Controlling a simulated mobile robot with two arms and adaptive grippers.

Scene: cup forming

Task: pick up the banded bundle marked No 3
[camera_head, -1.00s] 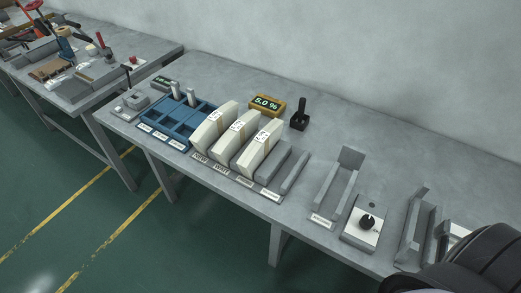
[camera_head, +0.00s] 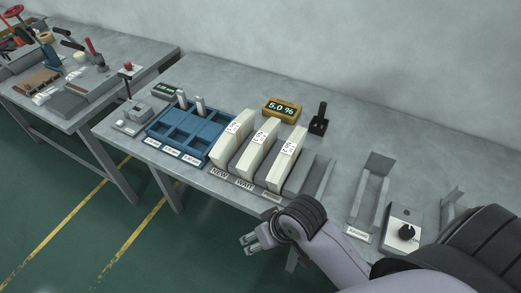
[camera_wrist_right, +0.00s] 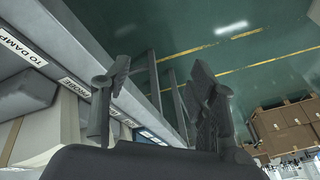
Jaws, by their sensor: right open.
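Three white banded bundles stand side by side on the bench in grey slots: a left one (camera_head: 228,142), a middle one (camera_head: 257,149) and a right one (camera_head: 285,162). Each has a paper tag on top; the numbers are too small to read surely, so I cannot tell which is No 3. My right gripper (camera_head: 247,244) is in front of the bench edge, below and apart from the bundles. Its two fingers are spread and empty in the right wrist view (camera_wrist_right: 160,68). My left gripper is out of view.
A blue compartment tray (camera_head: 187,133) stands left of the bundles. Behind them are a 5.0 % display (camera_head: 282,109) and a black upright tool (camera_head: 319,120). To the right are empty grey holders (camera_head: 371,190) and a knob box (camera_head: 404,231). Green floor is free before the bench.

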